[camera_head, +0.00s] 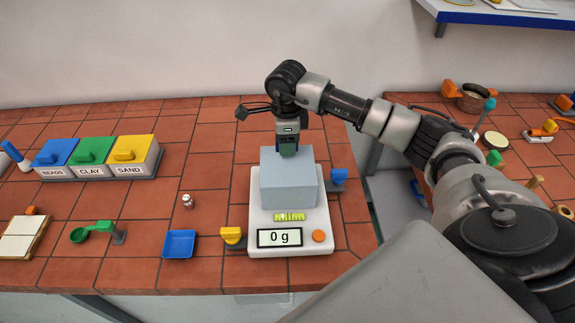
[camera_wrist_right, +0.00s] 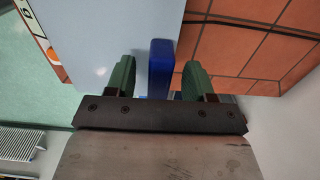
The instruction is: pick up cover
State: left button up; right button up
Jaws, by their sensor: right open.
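The cover is a pale blue-grey box (camera_head: 287,185) standing on the white scale (camera_head: 262,215). Its pale surface also shows in the right wrist view (camera_wrist_right: 105,35). My right gripper (camera_head: 288,150) is at the cover's top, toward its back edge. In the wrist view its green fingers (camera_wrist_right: 160,78) are open, one on each side of a blue upright bar (camera_wrist_right: 161,62) that looks like the cover's handle. A small gap shows on both sides of the bar. The bar's lower end is hidden by the gripper. My left gripper is not in view.
The scale display (camera_head: 280,237) reads 0 g. A yellow block (camera_head: 232,235) and a blue block (camera_head: 338,178) flank the scale. A blue tray (camera_head: 179,243), small jar (camera_head: 188,201), green scoop (camera_head: 92,230) and labelled bins (camera_head: 97,157) stand left. A gap separates the right bench (camera_head: 520,125).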

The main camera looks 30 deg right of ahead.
jog(key=c, duration=0.3)
grip_shut()
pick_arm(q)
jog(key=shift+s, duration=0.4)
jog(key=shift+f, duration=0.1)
pick_arm(e)
jog(key=shift+r, duration=0.1)
